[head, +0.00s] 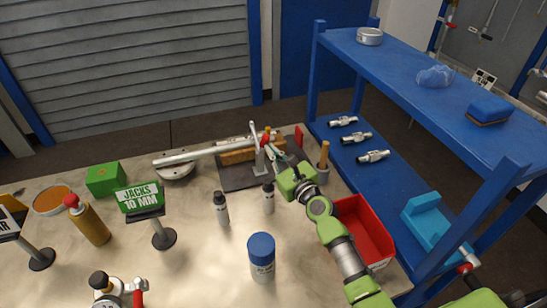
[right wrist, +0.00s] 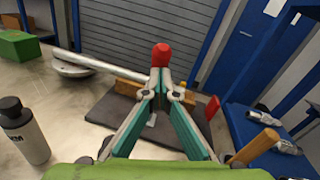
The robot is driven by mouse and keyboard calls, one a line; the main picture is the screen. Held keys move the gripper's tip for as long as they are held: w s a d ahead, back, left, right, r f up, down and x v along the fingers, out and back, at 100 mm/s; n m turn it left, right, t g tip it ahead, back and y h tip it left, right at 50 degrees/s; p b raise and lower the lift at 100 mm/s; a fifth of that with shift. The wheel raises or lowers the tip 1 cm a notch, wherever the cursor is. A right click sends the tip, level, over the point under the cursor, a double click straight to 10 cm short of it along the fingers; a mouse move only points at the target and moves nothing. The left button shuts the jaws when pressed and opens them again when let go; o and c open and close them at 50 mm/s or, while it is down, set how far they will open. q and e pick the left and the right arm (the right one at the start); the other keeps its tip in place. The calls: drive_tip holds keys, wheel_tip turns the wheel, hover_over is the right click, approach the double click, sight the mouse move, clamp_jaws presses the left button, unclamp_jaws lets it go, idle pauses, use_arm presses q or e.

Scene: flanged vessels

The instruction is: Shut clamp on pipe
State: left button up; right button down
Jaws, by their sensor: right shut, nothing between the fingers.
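The pale pipe (head: 205,151) lies across the back of the table, and it also shows in the right wrist view (right wrist: 115,70). The toggle clamp (head: 260,160) stands at its right end on a dark plate (head: 237,178), with an upright lever. The clamp's red-tipped handle (right wrist: 161,54) shows directly beyond my fingertips in the right wrist view, and my fingers hide its lower part. My right gripper (head: 273,148) is shut and empty, close to the clamp; whether it touches the handle I cannot tell. My left gripper is not in view.
A wooden block (head: 238,156) lies on the plate. Dark-capped bottles (head: 222,210) and a blue-lidded jar (head: 262,260) stand in front. A red bin (head: 362,232) and a wooden-handled tool in a holder (head: 323,160) are right. A blue shelf (head: 420,70) stands beyond the table's right edge.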

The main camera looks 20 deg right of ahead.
sight(269, 138)
drive_tip(key=w+r+p, duration=0.1)
drive_tip(key=w+r, duration=0.1)
drive_tip(key=r, duration=0.1)
drive_tip(key=shift+w, duration=0.3)
drive_tip(key=shift+w+r+p, duration=0.3)
drive_tip(key=shift+w, duration=0.4)
drive_tip(key=shift+w+r+p, duration=0.25)
drive_tip(key=shift+w, duration=0.4)
